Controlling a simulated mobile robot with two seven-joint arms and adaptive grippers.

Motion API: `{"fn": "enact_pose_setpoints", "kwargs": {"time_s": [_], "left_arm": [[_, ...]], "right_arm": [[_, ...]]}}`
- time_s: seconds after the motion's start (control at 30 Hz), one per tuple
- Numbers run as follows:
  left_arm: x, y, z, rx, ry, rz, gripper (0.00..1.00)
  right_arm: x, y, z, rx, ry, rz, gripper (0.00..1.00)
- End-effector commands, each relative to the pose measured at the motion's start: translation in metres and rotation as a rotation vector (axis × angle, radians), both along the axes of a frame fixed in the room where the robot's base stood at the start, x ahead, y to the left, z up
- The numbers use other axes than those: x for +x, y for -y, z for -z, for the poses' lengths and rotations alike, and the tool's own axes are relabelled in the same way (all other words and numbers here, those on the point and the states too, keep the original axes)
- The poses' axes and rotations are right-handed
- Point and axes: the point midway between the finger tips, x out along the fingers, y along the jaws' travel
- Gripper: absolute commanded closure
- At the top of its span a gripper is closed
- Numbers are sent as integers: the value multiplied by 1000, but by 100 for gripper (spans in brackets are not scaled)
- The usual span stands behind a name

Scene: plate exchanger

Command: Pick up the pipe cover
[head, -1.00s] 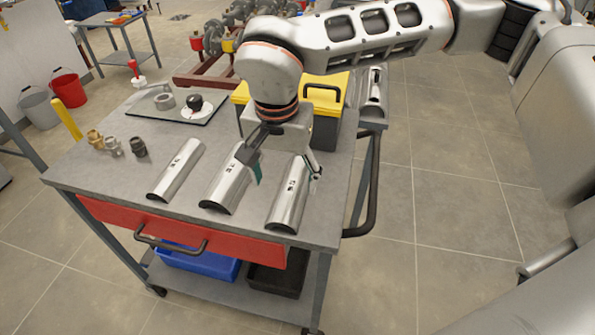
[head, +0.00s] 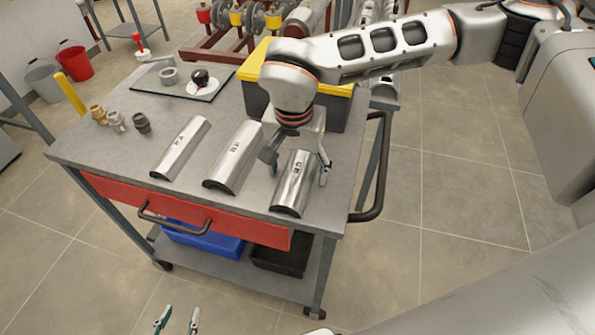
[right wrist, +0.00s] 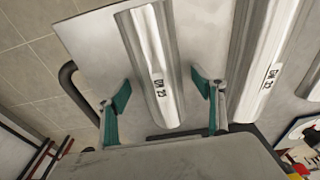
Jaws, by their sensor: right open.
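Three silver half-round pipe covers lie side by side on the cart top: a left one (head: 181,147), a middle one (head: 234,157) and a right one (head: 295,184). Each has a small dark label. My right gripper (head: 298,168) is open above the right cover, one finger on each side of it. The right wrist view shows this cover (right wrist: 152,55) between the open teal-padded fingers (right wrist: 163,95), with a gap on both sides. Whether the fingers touch the cart top is unclear. My left gripper (head: 178,317) shows its fingertips at the bottom edge, apart and empty, away from the covers.
The grey cart (head: 130,165) has a red drawer (head: 180,212) in front and a handle (head: 378,170) at the right. A yellow-lidded box (head: 257,65) stands close behind my right gripper. Several small fittings (head: 117,121) and a dark mat (head: 170,90) occupy the left and back.

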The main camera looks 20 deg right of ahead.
Motion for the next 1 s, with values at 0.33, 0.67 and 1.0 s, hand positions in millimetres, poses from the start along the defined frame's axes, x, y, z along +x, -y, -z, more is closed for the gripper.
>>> {"fn": "enact_pose_setpoints", "kwargs": {"time_s": [0.33,0.67,1.0], "left_arm": [[1,0,-1,1,4,-1,60],[2,0,-2,1,5,-1,60],[3,0,-5,-1,7,-1,60]], "right_arm": [[0,0,0,-1,1,0,71],[0,0,-1,0,1,0,72],[1,0,-29,1,6,1,72]]}}
